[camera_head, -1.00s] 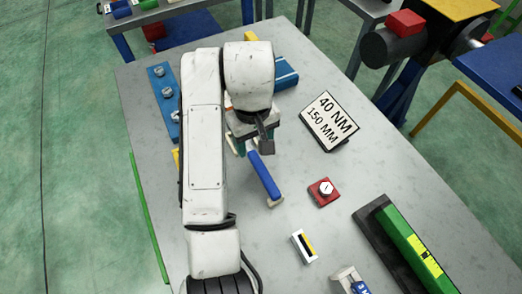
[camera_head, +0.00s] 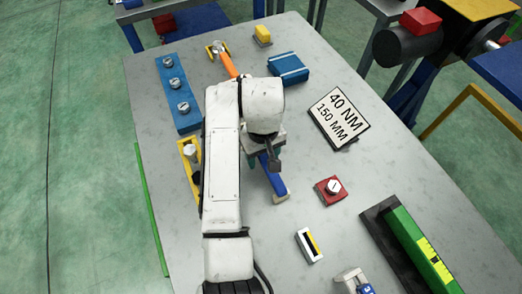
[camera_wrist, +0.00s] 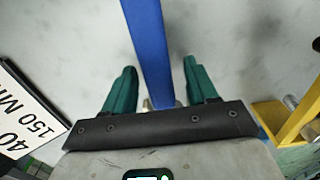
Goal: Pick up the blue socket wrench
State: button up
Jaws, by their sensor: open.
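The blue socket wrench (camera_head: 272,176) lies on the grey table, partly hidden under my arm's end in the head view. In the wrist view its blue handle (camera_wrist: 148,50) runs from the top edge down between the green fingers, and a metal part shows near the palm. My gripper (camera_wrist: 160,75) is open, with one finger on each side of the handle and a gap to both. In the head view my fingers are mostly hidden behind my wrist. I cannot tell how far the fingertips are above the table.
A sign reading 40 NM 150 MM (camera_head: 338,117) stands right of the wrench. A red block with a knob (camera_head: 329,190) lies near its lower end. A yellow holder (camera_head: 189,165) and a blue plate with knobs (camera_head: 177,92) are left. A green level (camera_head: 415,245) lies lower right.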

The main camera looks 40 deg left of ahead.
jog(key=c, duration=1)
jog(key=shift+r, duration=0.1)
grip_shut()
jog(key=shift+r, duration=0.15)
